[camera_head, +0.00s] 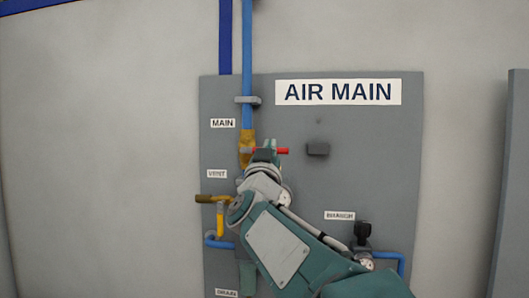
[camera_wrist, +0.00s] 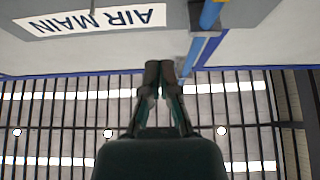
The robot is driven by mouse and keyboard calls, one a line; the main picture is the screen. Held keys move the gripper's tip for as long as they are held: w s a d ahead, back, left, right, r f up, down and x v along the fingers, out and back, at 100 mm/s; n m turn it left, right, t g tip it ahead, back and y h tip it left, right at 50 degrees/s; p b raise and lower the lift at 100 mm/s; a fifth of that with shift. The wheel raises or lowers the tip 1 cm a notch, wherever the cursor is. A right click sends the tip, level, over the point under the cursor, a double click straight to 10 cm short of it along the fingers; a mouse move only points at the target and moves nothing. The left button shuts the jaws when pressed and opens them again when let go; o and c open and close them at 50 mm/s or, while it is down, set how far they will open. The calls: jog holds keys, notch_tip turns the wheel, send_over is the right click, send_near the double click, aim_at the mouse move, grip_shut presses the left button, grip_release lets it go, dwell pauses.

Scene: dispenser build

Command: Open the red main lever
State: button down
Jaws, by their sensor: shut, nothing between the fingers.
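The red main lever (camera_head: 283,151) shows as a short, roughly level red strip at the brass valve body (camera_head: 247,136), beside the "MAIN" label (camera_head: 222,123). My gripper (camera_head: 267,149) is in front of the lever in the head view and hides its middle; I cannot tell whether they touch. In the wrist view my gripper (camera_wrist: 159,68) has its fingertips together with nothing between them. The lever does not show in the wrist view.
A grey panel (camera_head: 380,130) carries the "AIR MAIN" sign (camera_head: 338,92) and a blue pipe (camera_head: 247,60). A black knob (camera_head: 362,231) is lower right. A dark block (camera_head: 318,148) sits right of the lever.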

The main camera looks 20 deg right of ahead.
jog(key=w+d, duration=0.4)
jog(key=w, duration=0.1)
jog(key=shift+w+f, duration=0.15)
jog(key=shift+w, duration=0.25)
jog(key=shift+f+m+g+h, duration=0.5)
jog(key=shift+f+m+h, duration=0.1)
jog(key=shift+m, duration=0.6)
jog(key=w+a+f+m+g+h, duration=0.1)
jog(key=w+a+f+m+g, duration=0.1)
jog(key=m, duration=0.8)
jog(key=w+a+f+m+g, duration=0.2)
jog(key=a+f+m+g, duration=0.2)
jog(key=m+g, duration=0.5)
jog(key=shift+f+m+h, duration=0.4)
jog(key=shift+f+m, duration=0.5)
jog(key=shift+f, duration=0.4)
